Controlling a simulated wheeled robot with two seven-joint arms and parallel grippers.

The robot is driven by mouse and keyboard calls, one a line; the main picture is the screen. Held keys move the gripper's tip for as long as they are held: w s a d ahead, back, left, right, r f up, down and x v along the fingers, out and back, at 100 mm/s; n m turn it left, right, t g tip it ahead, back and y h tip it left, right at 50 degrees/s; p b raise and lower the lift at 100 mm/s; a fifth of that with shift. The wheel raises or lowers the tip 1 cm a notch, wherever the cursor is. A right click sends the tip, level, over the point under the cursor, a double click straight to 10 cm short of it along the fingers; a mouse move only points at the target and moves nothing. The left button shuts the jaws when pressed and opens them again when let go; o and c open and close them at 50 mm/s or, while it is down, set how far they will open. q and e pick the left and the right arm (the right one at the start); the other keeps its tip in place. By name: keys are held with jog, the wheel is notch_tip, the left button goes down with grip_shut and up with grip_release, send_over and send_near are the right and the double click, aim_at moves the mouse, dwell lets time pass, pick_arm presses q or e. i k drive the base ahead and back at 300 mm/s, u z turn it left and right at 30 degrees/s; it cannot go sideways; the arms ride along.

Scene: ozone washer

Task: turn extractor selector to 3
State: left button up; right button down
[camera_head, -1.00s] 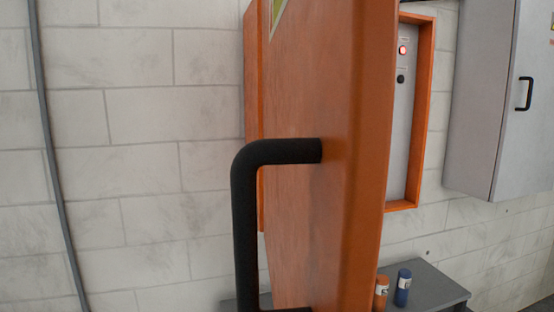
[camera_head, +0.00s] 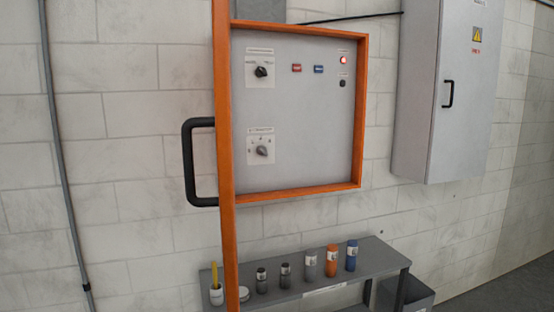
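An orange-framed control panel (camera_head: 300,160) hangs on the wall in the head view, its orange door (camera_head: 224,240) swung open and seen nearly edge-on, with a black handle (camera_head: 188,160) on its left. Two rotary selectors show on the panel's left side. The upper black selector (camera_head: 261,72) has a small label plate. The lower grey selector (camera_head: 262,150) has a plate with several marks around it; its lettering is too small to read, so I cannot tell which is the extractor selector or its setting. Neither gripper is in view.
A red button (camera_head: 297,68), a blue button (camera_head: 319,70) and a lit red lamp (camera_head: 344,59) are on the panel. Below, a grey bench (camera_head: 320,291) carries several bottles. A grey cabinet (camera_head: 425,110) hangs at right. The open door edge borders the panel's left side.

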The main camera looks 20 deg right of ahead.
aim_at(261, 150)
jog(key=u, duration=0.6)
jog(key=k, duration=0.1)
jog(key=z, duration=1.3)
jog(key=i, duration=0.9)
jog(key=k, duration=0.5)
jog(key=u, duration=3.6)
jog(key=k, duration=0.55)
jog(key=z, duration=2.1)
